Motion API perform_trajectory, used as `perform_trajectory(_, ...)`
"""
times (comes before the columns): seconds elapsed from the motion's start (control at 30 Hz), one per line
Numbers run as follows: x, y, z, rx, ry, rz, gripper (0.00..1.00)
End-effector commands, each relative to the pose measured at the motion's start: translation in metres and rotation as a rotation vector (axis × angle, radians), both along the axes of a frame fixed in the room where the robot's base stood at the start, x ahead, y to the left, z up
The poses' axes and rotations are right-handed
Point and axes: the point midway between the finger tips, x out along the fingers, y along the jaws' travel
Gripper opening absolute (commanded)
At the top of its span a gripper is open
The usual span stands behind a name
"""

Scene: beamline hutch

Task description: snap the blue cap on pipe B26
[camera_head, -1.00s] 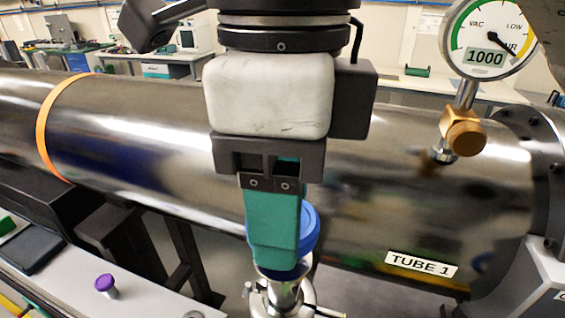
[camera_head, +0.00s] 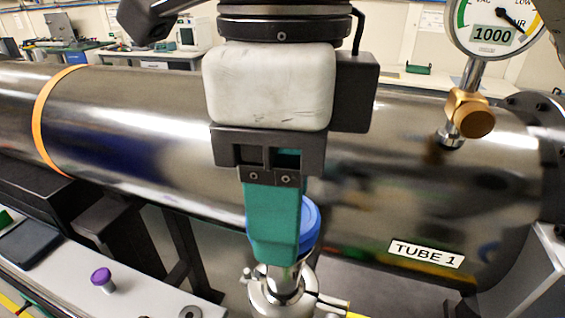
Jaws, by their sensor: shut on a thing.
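My gripper (camera_head: 273,258) points down in the middle of the picture, its teal fingers shut on a blue cap (camera_head: 310,222). The cap shows mostly as a rounded blue edge to the right of the fingers; the rest is hidden behind them. Directly below the fingertips is a shiny metal pipe (camera_head: 284,285) with a collar and a clamp around it. The fingers cover its top, so I cannot tell whether the cap touches the pipe. No B26 label is readable.
A large steel tube (camera_head: 150,130) marked TUBE 1 runs behind my gripper. A gauge (camera_head: 492,30) with a brass fitting (camera_head: 470,113) stands on it at right. A purple-capped piece (camera_head: 102,280) stands on the pale ledge (camera_head: 140,298) at lower left.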

Motion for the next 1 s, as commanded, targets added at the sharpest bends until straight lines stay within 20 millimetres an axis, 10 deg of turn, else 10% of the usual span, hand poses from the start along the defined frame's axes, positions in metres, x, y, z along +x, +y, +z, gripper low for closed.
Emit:
perform_trajectory(0.97, 0.0, 0.0, -0.01, 0.0, 0.0, 0.0, 0.28)
perform_trajectory(1.0, 0.0, 0.0, -0.01, 0.0, 0.0, 0.0, 0.59)
